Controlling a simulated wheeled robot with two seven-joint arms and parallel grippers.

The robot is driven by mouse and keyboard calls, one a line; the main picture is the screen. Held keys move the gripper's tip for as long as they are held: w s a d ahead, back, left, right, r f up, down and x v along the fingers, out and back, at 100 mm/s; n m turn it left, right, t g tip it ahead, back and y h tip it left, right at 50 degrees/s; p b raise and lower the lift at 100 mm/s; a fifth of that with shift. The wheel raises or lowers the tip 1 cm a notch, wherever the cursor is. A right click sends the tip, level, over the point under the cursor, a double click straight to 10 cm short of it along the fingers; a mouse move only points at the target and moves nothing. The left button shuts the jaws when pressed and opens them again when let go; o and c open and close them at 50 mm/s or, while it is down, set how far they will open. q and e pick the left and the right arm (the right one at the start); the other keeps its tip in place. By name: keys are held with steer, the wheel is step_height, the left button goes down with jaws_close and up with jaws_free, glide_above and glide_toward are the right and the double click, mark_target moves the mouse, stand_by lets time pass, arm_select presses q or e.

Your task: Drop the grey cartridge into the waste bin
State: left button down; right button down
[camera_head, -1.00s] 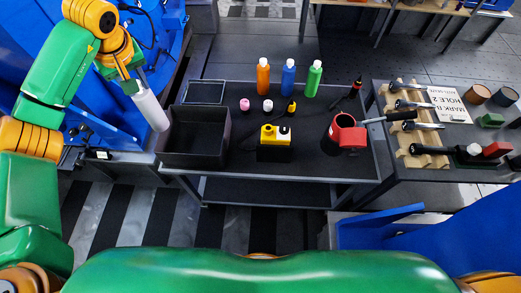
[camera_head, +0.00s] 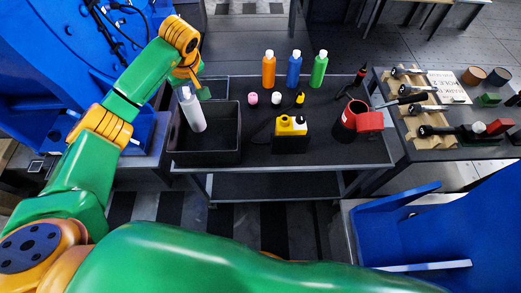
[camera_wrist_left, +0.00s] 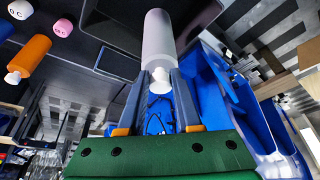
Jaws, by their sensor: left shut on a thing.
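The grey cartridge (camera_head: 194,112), a pale cylinder with a narrow white neck, hangs tilted from my left gripper (camera_head: 184,86). In the left wrist view, the two fingers (camera_wrist_left: 158,82) are shut on the neck end of the cartridge (camera_wrist_left: 158,38). The black open waste bin (camera_head: 208,158) stands at the left end of the dark table. In the head view the cartridge overlaps the bin's opening; its lower end appears over or within the opening, exact height unclear. My right gripper is not in view.
Orange (camera_head: 269,69), blue (camera_head: 294,69) and green (camera_head: 318,69) bottles stand at the table's back. A yellow-topped block (camera_head: 291,133) and a red-and-black container (camera_head: 357,121) stand right of the bin. Small capped pieces lie between. A side table (camera_head: 440,138) holds a wooden rack.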

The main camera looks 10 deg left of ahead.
arm_select(q)
steer(key=c, duration=0.5)
jaws_free()
steer(key=shift+r, duration=0.1)
steer(key=v, duration=0.7)
